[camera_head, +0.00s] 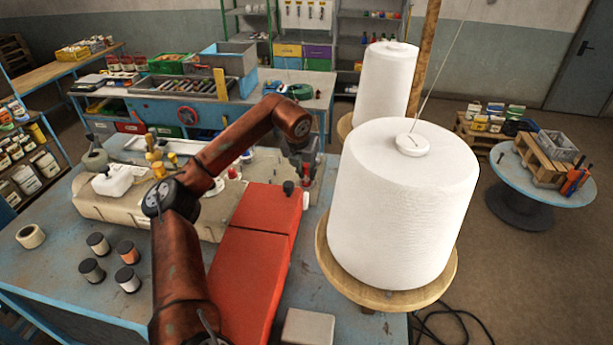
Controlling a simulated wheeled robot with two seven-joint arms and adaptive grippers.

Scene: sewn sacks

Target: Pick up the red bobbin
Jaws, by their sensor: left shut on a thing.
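My left arm reaches in from the bottom and bends over the sewing machine. Its gripper (303,168) is at the machine's right end, beyond the red cover (255,245). It is shut on a small reddish thing, which seems to be the red bobbin (309,173); the fingers hide most of it. Several dark-capped spools stand upright at the table's left, far from the gripper, among them an orange one (126,252) and a white one (128,279). My right gripper is out of view.
A large white thread cone (403,205) on a round wooden stand rises close to the right of the gripper, with a second cone (385,83) behind. A tan machine body (115,205) lies to the left. Blue table surface (60,262) is bare around the spools.

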